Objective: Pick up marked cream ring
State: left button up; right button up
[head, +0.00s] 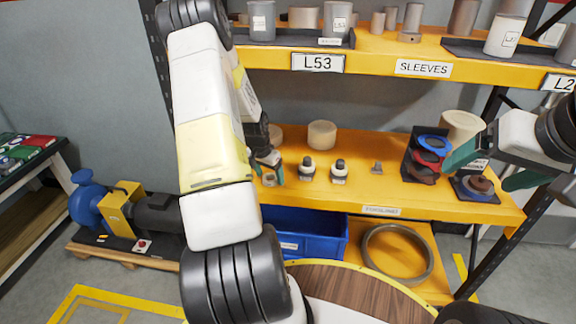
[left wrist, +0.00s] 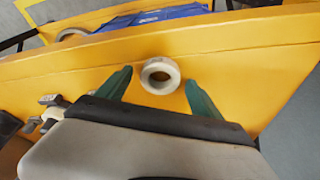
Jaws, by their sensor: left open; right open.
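The cream ring (left wrist: 160,76) lies on the yellow shelf board (left wrist: 225,60) in the left wrist view, its hole facing the camera. It sits between the two spread teal fingers of my open left gripper, with a gap on each side. No mark on it can be made out. In the head view my left gripper (head: 270,174) is low at the left part of the yellow shelf, and the ring (head: 268,181) is small and partly hidden there. My right gripper (head: 488,164) is open and empty at the right end of the shelf, by the coloured rings.
Two small black-and-white fittings (head: 308,170), a cream cylinder (head: 322,134) and a rack of blue and red rings (head: 430,152) stand on the shelf. Below are a blue bin (head: 325,236) and a large ring (head: 428,262). An upper shelf (head: 375,53) holds sleeves.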

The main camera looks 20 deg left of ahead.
pick_arm(q)
jog(key=shift+f, duration=0.15)
jog(key=c, duration=1.5)
jog(key=shift+o, duration=0.2)
jog(key=shift+r, duration=0.2)
